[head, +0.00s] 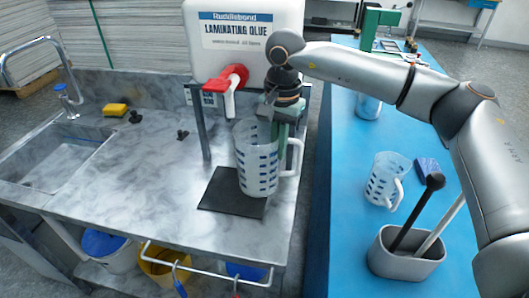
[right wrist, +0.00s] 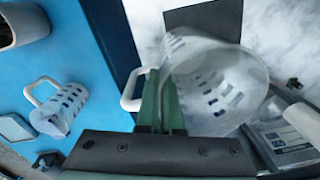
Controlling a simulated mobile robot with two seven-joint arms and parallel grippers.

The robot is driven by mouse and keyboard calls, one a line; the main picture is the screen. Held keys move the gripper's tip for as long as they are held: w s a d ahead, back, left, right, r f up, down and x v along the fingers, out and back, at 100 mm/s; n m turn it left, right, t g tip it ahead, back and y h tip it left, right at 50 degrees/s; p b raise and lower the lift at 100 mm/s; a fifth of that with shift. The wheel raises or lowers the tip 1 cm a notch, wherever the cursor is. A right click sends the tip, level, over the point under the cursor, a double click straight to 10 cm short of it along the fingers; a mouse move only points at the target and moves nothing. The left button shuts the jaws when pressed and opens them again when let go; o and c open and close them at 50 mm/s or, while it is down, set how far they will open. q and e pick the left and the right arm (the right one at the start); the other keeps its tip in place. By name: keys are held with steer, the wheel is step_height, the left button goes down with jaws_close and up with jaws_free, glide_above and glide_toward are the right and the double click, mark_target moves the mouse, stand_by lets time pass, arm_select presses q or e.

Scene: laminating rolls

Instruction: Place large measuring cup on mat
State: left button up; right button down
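The large measuring cup (head: 254,165) is clear with blue marks and a white handle. It is upright in front of the glue container's red tap, and it also shows in the right wrist view (right wrist: 225,85). My right gripper (head: 284,128) is shut on the cup at its handle side, with its green fingers (right wrist: 161,100) close together there. The dark mat (head: 218,194) lies on the marbled counter, under and left of the cup. I cannot tell whether the cup's base touches it. My left gripper is not in view.
The white glue container (head: 243,52) with its red tap (head: 228,78) stands behind the cup. A smaller measuring cup (head: 386,180), a blue sponge (head: 427,168) and a grey holder (head: 392,262) with tools are on the blue table (head: 345,225).

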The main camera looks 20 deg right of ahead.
mark_target(265, 145)
steer(key=shift+w+a, duration=0.45)
steer(key=shift+a, duration=0.2)
steer(key=shift+w+a, duration=0.4)
steer(key=shift+a, duration=0.2)
step_height(265, 145, down, 3)
steer(key=shift+f+p, duration=0.2)
steer(key=shift+p, duration=0.3)
steer(key=shift+f, duration=0.1)
steer(key=shift+f, duration=0.1)
steer(key=c, duration=1.1)
jaws_free()
